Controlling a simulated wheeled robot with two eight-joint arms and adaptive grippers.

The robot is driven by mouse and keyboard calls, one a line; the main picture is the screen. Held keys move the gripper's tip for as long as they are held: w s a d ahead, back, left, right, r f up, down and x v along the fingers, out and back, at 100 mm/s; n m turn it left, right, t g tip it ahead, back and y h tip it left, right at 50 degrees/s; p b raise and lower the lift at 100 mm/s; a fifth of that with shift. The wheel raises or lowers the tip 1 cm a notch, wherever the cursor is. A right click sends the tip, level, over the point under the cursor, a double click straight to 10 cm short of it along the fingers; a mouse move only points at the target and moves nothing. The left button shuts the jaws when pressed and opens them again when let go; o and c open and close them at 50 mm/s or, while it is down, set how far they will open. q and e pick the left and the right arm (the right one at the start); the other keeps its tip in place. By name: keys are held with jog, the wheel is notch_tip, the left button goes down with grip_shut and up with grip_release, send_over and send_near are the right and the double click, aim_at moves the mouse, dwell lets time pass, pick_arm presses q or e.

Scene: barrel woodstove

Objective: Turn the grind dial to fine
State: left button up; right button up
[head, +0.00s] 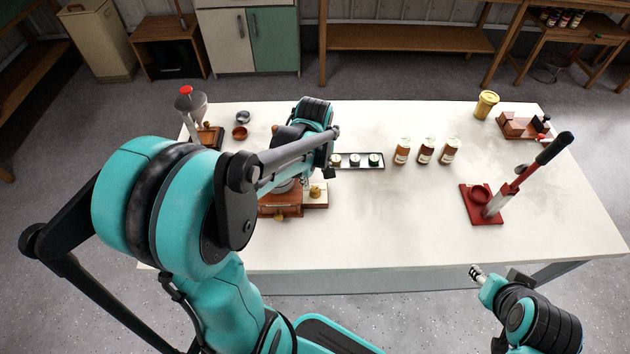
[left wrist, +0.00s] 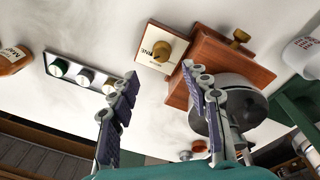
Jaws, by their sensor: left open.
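The wooden coffee grinder (head: 282,206) stands near the table's front edge, partly hidden behind my left arm. In the left wrist view its brown body (left wrist: 228,58) shows with a brass drawer knob and a dark round top. The brass grind dial (head: 315,190) sits on a cream plate beside the body; in the left wrist view the dial (left wrist: 162,48) shows beside lettering only partly legible. My left gripper (left wrist: 160,75) is open and empty, its fingertips apart either side of the line to the dial, not visibly touching it. My right gripper (head: 475,271) is beyond the table's front edge, too small to judge.
A tray (head: 346,160) with small jars lies behind the grinder. Several brown bottles (head: 426,151) stand to its right. A red lever press (head: 490,200), a yellow cup (head: 486,104) and a wooden stand are at the right. The front right tabletop (head: 390,230) is clear.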

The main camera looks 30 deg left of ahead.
aim_at(315, 190)
pick_arm(q)
jog(key=n, duration=0.2)
jog(key=w+n+g+p, duration=0.1)
jog(key=shift+a+r+n+h, duration=0.15)
jog(key=shift+a+n+h, duration=0.15)
jog(key=shift+n, duration=0.5)
notch_tip(315, 190, down, 8)
jog(key=b, duration=0.3)
pick_arm(e)
jog(key=shift+f, duration=0.6)
pick_arm(q)
jog(key=shift+c, duration=0.4)
grip_shut()
